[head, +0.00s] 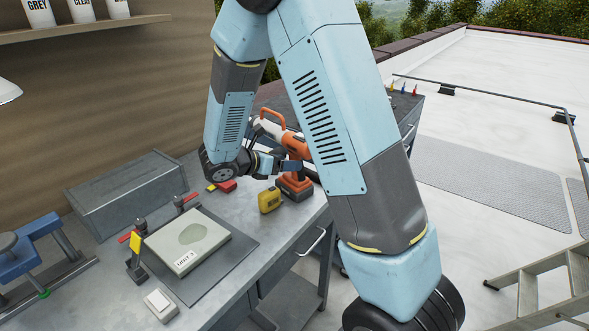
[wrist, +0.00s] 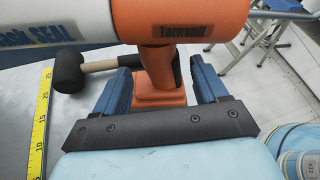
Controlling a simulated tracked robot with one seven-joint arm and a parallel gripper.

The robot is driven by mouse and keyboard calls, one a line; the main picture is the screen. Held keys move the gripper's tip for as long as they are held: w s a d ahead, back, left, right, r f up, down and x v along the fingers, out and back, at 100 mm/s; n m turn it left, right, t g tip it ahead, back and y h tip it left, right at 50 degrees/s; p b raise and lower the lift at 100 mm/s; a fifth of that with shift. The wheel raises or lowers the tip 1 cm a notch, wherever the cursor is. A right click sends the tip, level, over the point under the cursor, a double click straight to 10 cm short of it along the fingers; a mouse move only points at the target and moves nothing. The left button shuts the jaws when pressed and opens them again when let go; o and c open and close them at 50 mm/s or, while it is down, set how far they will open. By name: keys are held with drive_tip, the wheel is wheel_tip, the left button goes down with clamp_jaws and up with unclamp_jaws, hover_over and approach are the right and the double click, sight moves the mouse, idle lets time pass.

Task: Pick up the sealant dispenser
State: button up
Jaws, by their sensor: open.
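The sealant dispenser (head: 296,145) is orange with a white tube and lies or stands on the grey workbench (head: 225,215), partly hidden behind my arm. In the wrist view its orange body (wrist: 182,20) bears the word "Tarnvolt", with the white tube to the left and an orange handle below. My gripper (wrist: 160,78) is open, with one blue finger on each side of the handle. Gaps show between the fingers and the handle. In the head view my gripper (head: 290,165) is beside the dispenser's handle, above the bench.
A yellow tape measure (head: 270,200) and a red item (head: 224,186) lie near the dispenser. A mallet (wrist: 75,70) lies behind the handle in the wrist view. A grey toolbox (head: 128,193), a pad marked "UNIT 3" (head: 187,241) and a blue vise (head: 32,245) are further left.

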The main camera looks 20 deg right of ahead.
drive_tip(key=x, duration=0.5)
drive_tip(key=shift+r, duration=0.2)
drive_tip(key=shift+c, duration=0.3)
clamp_jaws()
idle(0.4)
